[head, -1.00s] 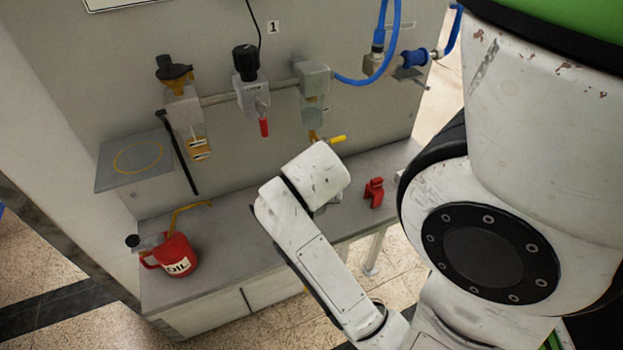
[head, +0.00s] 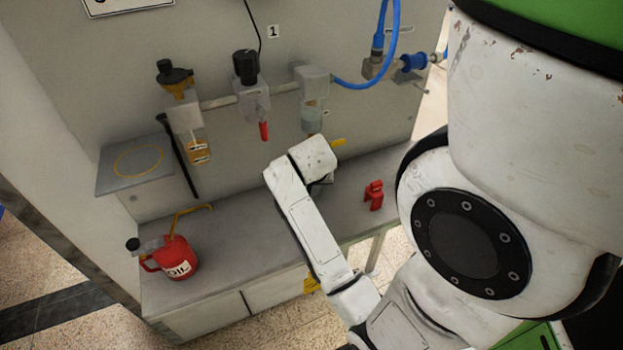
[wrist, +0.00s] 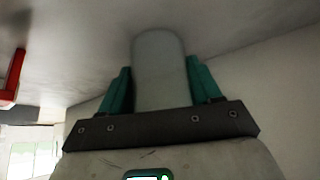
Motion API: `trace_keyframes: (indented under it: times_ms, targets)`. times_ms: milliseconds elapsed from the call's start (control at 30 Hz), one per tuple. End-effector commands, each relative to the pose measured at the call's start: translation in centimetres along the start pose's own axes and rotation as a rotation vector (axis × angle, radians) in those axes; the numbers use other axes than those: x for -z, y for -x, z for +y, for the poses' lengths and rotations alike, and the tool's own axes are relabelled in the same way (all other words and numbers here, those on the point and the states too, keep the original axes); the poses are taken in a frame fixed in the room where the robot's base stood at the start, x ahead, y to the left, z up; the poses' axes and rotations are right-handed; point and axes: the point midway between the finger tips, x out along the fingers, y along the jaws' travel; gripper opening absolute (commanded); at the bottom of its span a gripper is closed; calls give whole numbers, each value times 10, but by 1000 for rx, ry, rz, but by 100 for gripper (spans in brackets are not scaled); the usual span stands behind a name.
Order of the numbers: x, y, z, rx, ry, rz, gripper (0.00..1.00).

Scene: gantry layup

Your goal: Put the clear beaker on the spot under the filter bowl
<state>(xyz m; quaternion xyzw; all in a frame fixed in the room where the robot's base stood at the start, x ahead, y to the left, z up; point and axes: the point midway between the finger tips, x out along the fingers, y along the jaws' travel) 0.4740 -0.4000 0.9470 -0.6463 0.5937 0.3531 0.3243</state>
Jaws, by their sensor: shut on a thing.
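The clear beaker (wrist: 159,45) shows in the wrist view as a pale grey, see-through cylinder between the teal fingers of my gripper (wrist: 159,75). The gripper is shut on it. In the head view, my arm's last link hides the beaker and most of the gripper. The filter bowl (head: 312,118) hangs on the back panel, under a grey block and just above and behind my arm's end. The spot under the bowl is hidden behind my arm. I cannot tell whether the beaker touches the bench.
A red oil can (head: 176,260) stands at the bench's left. A yellow handle (head: 338,142) projects near the bowl. The bench (head: 235,245) is clear between can and arm.

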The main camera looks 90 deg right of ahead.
Motion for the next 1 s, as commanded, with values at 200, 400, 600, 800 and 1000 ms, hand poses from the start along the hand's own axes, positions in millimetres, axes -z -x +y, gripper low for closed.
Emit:
trace_keyframes:
  times_ms: [200, 400, 600, 800, 1000]
  targets:
    - [0, 0, 0, 0, 1, 0, 33]
    - [-2, -2, 0, 0, 1, -1, 72]
    - [-2, -2, 0, 0, 1, -1, 88]
    - [-2, -2, 0, 0, 1, 0, 88]
    - [0, 13, -1, 2, 1, 2, 88]
